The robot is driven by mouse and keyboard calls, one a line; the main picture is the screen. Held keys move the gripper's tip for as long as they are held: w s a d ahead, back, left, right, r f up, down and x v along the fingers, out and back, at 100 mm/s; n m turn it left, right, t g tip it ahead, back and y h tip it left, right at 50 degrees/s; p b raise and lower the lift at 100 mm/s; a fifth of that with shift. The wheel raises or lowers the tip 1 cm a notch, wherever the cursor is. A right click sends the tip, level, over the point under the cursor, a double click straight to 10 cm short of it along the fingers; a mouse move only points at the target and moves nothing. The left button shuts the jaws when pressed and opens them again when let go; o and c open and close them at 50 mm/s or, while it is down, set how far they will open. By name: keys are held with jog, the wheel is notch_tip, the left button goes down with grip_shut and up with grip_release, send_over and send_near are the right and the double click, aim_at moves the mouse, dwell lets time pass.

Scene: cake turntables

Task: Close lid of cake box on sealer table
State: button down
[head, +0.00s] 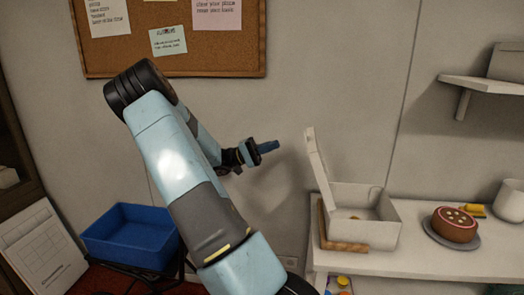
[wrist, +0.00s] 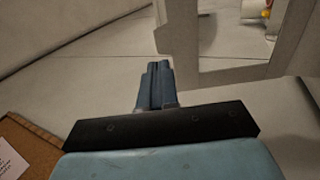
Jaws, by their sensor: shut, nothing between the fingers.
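The white cake box (head: 365,232) stands on the white table (head: 430,262) at the right of the head view. Its lid (head: 318,163) is open, standing up from the left side and leaning slightly left. My gripper (head: 275,146) is shut and empty, in the air left of the lid and apart from it. In the wrist view the closed blue fingers (wrist: 158,68) point ahead. A pale frame (wrist: 178,40), which looks like the lid with an opening in it, stands just beyond and right of them. The inside of the box is mostly hidden.
An L-shaped wooden piece (head: 340,246) borders the box's left and front. A brown round cake (head: 455,226) on a grey plate, a yellow item (head: 474,210) and a white cup (head: 509,202) stand right. A blue bin (head: 130,240) is lower left. A shelf (head: 485,86) juts out upper right.

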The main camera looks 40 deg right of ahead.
jog(key=x, duration=0.9)
